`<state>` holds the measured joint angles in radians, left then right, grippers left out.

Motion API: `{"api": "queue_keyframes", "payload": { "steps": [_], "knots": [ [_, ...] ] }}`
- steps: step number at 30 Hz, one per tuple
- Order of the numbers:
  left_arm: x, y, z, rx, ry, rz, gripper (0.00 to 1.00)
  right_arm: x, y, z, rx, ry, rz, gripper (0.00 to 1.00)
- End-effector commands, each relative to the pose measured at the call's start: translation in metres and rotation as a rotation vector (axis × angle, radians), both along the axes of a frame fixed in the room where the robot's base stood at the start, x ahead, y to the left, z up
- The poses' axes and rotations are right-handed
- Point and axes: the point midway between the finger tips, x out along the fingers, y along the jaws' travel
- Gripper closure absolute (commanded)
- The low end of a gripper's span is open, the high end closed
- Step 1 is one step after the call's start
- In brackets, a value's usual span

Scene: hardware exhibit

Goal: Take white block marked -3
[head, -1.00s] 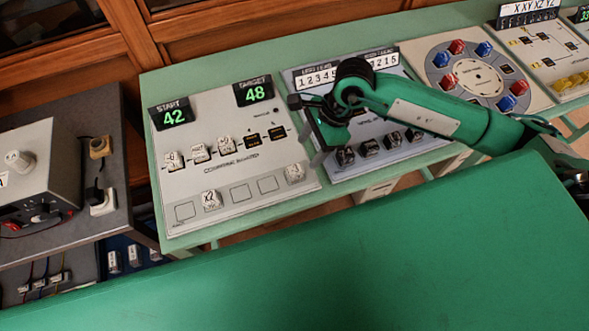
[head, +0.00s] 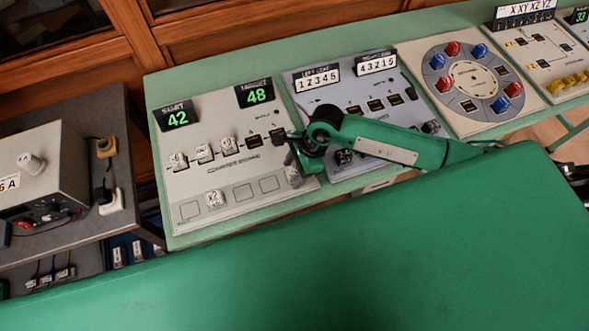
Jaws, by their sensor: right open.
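The left board (head: 232,170) carries several small white blocks. Three sit in its middle row: a left one (head: 179,160), a middle one (head: 204,152) and a right one (head: 228,146). In the lower row, one block (head: 215,200) seems marked x2, and another (head: 293,176) stands at the right end. I cannot read -3 on any block, so I cannot tell which carries it. My right gripper (head: 290,157) is open over the board's right edge, just above the right-end block and partly covering it. I cannot tell if they touch. My left gripper is out of view.
Displays reading 42 (head: 177,117) and 48 (head: 256,95) stand at the board's back. A second board (head: 335,95) with dark blocks lies to the right, partly under my right arm. A round dial board (head: 470,80) is beyond it.

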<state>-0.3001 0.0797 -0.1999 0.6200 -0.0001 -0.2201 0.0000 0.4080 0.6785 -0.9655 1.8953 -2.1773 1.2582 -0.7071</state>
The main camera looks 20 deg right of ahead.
Motion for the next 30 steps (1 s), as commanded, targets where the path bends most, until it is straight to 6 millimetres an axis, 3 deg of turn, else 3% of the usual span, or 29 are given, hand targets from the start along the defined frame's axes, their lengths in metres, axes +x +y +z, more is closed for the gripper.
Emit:
{"api": "queue_keyframes", "payload": {
  "steps": [4, 11, 23, 26, 30],
  "knots": [
    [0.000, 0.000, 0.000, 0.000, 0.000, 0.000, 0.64, 0.000, 0.000, 0.000, 0.000, 0.000, 0.000, 0.48],
    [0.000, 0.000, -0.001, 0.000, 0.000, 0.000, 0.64, 0.000, 0.000, 0.000, 0.000, 0.000, 0.000, 0.92],
    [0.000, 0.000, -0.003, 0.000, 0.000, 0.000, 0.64, 0.001, 0.000, 0.006, 0.000, -0.002, 0.000, 0.92],
    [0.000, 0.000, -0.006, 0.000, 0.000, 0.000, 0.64, 0.001, 0.000, 0.016, 0.001, -0.003, 0.000, 0.92],
    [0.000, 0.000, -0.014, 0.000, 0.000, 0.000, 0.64, 0.002, 0.000, 0.044, 0.002, -0.007, 0.001, 0.92]
  ]
}}
